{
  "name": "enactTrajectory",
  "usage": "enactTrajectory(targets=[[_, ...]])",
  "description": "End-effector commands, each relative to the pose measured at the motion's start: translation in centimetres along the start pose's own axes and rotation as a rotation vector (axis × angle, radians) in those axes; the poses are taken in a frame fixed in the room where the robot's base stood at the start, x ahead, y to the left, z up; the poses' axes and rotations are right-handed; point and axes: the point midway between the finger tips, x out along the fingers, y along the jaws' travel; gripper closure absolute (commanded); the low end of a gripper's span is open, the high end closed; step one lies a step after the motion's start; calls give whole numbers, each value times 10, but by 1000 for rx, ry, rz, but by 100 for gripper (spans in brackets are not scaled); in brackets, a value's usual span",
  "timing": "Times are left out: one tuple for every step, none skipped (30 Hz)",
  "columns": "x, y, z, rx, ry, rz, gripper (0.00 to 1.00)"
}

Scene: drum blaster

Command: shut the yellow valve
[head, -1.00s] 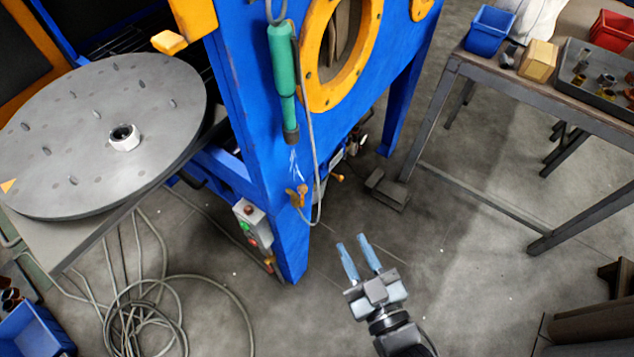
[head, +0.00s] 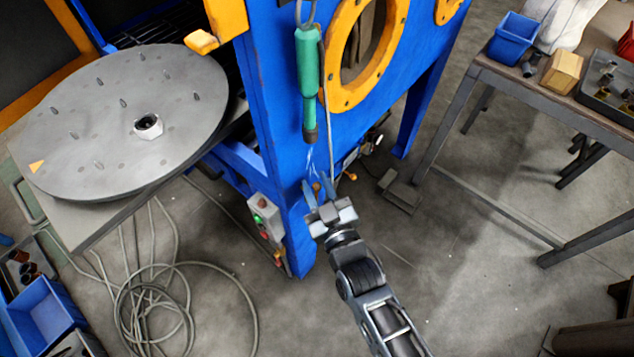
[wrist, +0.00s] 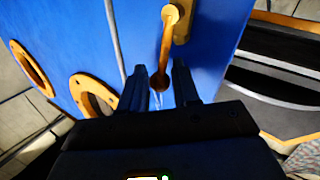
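The yellow valve (head: 317,186) is on the blue machine's front post, mostly hidden behind my gripper in the head view. In the wrist view the valve (wrist: 166,45) shows a worn orange-yellow lever hanging down from a brass-coloured body. My gripper (head: 318,188) is at the post with its two blue-grey fingers apart. In the wrist view the fingers of my gripper (wrist: 159,72) stand either side of the lever's lower end, with gaps visible. I cannot tell if either finger touches it.
A green hose tool (head: 308,80) hangs above, with whitish streaks below it. A grey button box (head: 265,217) sits low on the post. A round grey turntable (head: 120,120) is at left, a workbench (head: 550,97) at right. Cables (head: 160,310) lie on the floor.

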Motion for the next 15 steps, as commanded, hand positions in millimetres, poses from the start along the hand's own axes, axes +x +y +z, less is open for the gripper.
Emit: enactTrajectory(targets=[[2, 0, -1, 0, 1, 0, 69], [3, 0, -1, 0, 1, 0, 69], [4, 0, 0, 0, 1, 0, 69], [4, 0, 0, 0, 1, 0, 69], [4, 0, 0, 0, 1, 0, 69], [4, 0, 0, 0, 1, 0, 69], [4, 0, 0, 0, 0, 0, 69], [4, 0, 0, 0, 0, 0, 69], [4, 0, 0, 0, 0, 0, 69], [4, 0, 0, 0, 0, 0, 70], [4, 0, 0, 0, 0, 0, 73], [4, 0, 0, 0, 0, 0, 77], [4, 0, 0, 0, 0, 0, 79], [4, 0, 0, 0, 0, 0, 82], [4, 0, 0, 0, 0, 0, 86]])
